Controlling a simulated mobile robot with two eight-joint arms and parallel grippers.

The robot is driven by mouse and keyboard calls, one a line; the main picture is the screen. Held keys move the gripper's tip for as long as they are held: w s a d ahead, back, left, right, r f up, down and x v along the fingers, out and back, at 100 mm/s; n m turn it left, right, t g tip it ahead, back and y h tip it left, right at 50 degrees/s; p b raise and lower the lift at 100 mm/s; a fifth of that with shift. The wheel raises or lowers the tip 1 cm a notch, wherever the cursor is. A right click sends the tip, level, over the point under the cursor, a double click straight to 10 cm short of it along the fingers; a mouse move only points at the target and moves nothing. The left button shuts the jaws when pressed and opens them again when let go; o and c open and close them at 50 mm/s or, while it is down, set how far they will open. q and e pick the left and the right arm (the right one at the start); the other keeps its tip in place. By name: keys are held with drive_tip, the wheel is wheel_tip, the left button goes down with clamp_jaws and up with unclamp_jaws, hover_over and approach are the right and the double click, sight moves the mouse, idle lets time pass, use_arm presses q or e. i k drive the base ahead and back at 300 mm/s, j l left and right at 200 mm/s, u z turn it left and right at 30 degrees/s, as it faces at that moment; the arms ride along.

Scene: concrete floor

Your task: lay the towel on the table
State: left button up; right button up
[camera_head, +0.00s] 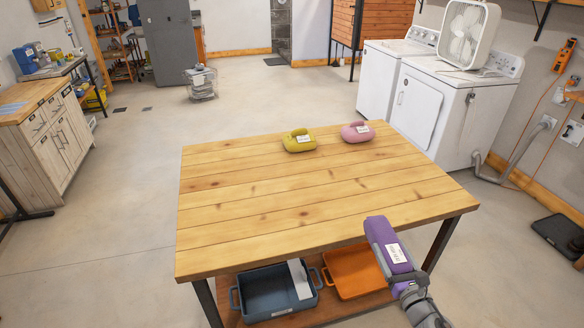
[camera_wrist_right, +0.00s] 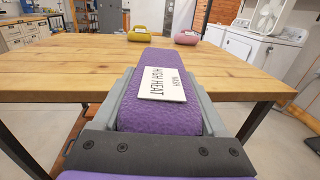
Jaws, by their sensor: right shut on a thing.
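My left gripper is not in view.
A blue bin (camera_head: 275,290) and an orange bin (camera_head: 353,270) stand on the shelf under the table. The front and middle of the tabletop are clear. White laundry machines (camera_head: 440,110) with a fan (camera_head: 466,33) stand at the back right.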

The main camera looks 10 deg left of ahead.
sight(279, 214)
drive_tip(key=i+j, duration=0.1)
drive_tip(key=j, duration=0.2)
drive_tip(key=i+j, duration=0.15)
drive_tip(key=j, duration=0.15)
drive_tip(key=i+j, duration=0.1)
drive_tip(key=j, duration=0.25)
drive_tip(key=i+j, duration=0.15)
drive_tip(key=j, duration=0.15)
drive_tip(key=u, duration=0.05)
